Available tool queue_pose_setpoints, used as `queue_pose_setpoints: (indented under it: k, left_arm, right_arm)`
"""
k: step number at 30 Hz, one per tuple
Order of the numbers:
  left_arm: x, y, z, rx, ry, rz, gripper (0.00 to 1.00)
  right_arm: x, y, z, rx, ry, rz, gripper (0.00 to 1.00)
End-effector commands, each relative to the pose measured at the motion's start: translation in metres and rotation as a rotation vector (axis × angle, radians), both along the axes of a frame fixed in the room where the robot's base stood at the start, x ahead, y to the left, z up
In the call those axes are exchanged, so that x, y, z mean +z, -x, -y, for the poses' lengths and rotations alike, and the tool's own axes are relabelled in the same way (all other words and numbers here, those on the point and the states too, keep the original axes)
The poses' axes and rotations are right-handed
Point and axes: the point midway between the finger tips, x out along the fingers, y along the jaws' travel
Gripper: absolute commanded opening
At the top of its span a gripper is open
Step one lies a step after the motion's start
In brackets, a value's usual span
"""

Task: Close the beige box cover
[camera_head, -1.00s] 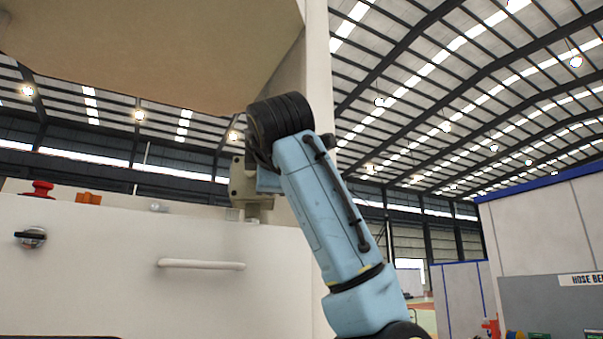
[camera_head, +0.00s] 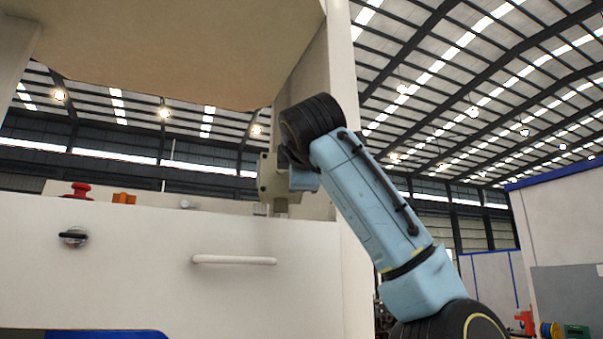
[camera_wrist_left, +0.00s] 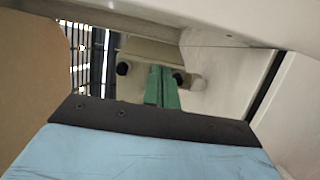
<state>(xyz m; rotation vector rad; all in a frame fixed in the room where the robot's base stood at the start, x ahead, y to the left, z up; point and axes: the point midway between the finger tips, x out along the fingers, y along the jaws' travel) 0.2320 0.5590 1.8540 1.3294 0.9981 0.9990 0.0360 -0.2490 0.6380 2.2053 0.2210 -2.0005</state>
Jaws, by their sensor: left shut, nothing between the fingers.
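The beige cover (camera_head: 170,45) of the box hangs raised at the top of the head view, tilted over the white box body (camera_head: 130,265). There is a clear gap between them. In the left wrist view the brown panel at the left edge looks like the same cover (camera_wrist_left: 25,75). My left gripper (camera_wrist_left: 162,90) shows green fingers, shut and empty, near a pale wall. In the head view a blue arm reaches up from the lower right to the gap beside the white post; its fingertips are hidden there. I take it for my left arm. My right gripper is out of view.
The white post (camera_head: 345,200) stands close by the gripper. Grey partitions (camera_head: 560,215) stand at the right. The hall behind is open.

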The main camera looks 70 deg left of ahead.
Motion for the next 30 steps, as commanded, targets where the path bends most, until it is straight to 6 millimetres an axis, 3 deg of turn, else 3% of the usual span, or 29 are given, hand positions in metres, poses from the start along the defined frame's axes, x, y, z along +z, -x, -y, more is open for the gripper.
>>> queue_pose_setpoints:
  k: [5,11,15,21,30]
  left_arm:
    - [0.0,0.001,0.007,-0.002,-0.001,0.0,0.0]
    - [0.0,0.01,0.042,-0.002,-0.003,0.003,0.0]
    - [-0.002,-0.024,0.059,-0.003,-0.002,-0.007,0.0]
    - [-0.001,-0.057,0.079,-0.001,-0.002,-0.005,0.0]
    - [0.0,-0.076,0.091,0.001,-0.001,0.0,0.0]
  right_arm:
    - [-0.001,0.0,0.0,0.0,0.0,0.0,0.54]
    - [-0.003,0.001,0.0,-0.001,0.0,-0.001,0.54]
    - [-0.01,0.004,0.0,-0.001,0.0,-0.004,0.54]
    - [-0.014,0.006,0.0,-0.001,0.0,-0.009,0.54]
    - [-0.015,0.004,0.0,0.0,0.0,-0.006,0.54]
